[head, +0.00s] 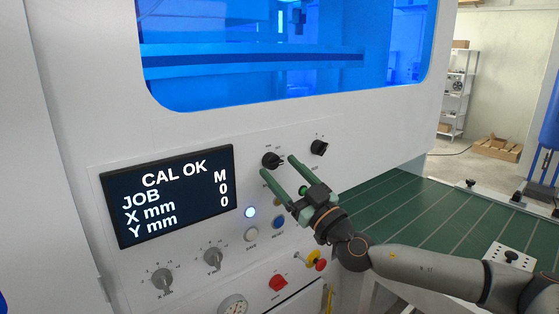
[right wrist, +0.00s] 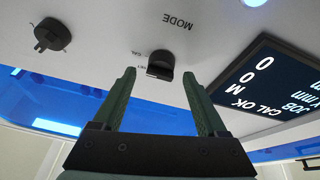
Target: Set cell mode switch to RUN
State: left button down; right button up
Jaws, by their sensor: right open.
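The mode switch (head: 272,160) is a black rotary knob on the white control panel, right of the display. In the right wrist view the mode switch (right wrist: 160,66) sits by the upside-down word MODE, with a small CAL label beside it; other labels are too small to read surely. Its pointer direction is hard to tell. My right gripper (head: 278,166) is open, with green fingers pointing at the panel. In the right wrist view the knob appears between the fingertips of my right gripper (right wrist: 159,75); contact is not visible. My left gripper is not in view.
The display (head: 168,194) reads CAL OK. A second black knob (head: 319,147) is right of the switch. Below are a lit white button (head: 250,212), a blue button (head: 278,222), grey knobs (head: 213,258) and a red knob (head: 278,283). A green conveyor (head: 400,210) lies right.

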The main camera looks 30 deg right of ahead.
jog(key=shift+w+a+r, duration=0.15)
jog(key=shift+w+r, duration=0.1)
jog(key=shift+w, duration=0.4)
grip_shut()
